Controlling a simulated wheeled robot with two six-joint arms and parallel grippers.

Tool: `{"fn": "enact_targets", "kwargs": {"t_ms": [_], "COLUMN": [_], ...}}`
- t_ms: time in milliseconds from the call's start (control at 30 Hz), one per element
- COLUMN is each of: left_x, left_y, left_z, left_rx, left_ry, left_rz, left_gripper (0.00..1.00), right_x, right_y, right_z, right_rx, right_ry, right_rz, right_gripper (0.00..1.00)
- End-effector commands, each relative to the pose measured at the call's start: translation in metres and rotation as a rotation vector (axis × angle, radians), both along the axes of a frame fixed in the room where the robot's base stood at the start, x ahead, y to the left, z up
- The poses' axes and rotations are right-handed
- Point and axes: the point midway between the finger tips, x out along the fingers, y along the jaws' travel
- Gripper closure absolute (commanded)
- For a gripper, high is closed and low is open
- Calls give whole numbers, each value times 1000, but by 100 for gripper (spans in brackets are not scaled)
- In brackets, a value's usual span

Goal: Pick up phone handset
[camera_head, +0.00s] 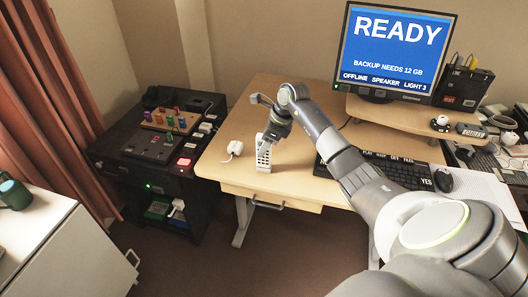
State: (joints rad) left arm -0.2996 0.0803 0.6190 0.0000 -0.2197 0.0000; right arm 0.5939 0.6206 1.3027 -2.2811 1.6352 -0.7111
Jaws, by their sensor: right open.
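The phone handset (263,157) is white with a dark keypad. It looks upright near the front left of the wooden desk (310,180). My right gripper (270,137) is at the top of the handset, pointing down. It is open; the fingers are small here and partly overlap the handset, so I cannot tell whether they touch it. My left gripper is not in view.
A small white device (235,147) lies just left of the handset. A keyboard (400,172) and a monitor (395,50) are to the right. A black cabinet (120,165) with devices on top stands left of the desk.

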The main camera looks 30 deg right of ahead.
Motion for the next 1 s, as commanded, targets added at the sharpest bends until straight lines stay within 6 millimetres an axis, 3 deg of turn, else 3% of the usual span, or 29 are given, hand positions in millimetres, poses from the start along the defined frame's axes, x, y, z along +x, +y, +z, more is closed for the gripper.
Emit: {"fn": "enact_targets", "kwargs": {"t_ms": [133,367,700,1000], "left_x": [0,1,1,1], "left_y": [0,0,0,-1], "left_z": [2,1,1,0], "left_rx": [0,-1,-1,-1], "left_ry": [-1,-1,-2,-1], "left_rz": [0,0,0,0], "left_gripper": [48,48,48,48], "right_x": [3,4,3,4], "right_y": [3,3,3,3], "right_z": [-11,-13,-12,-5], "right_rx": [-1,-2,-1,-3], "right_ry": [1,0,-1,-4], "right_rz": [0,1,0,0], "right_gripper": [51,52,96,97]}}
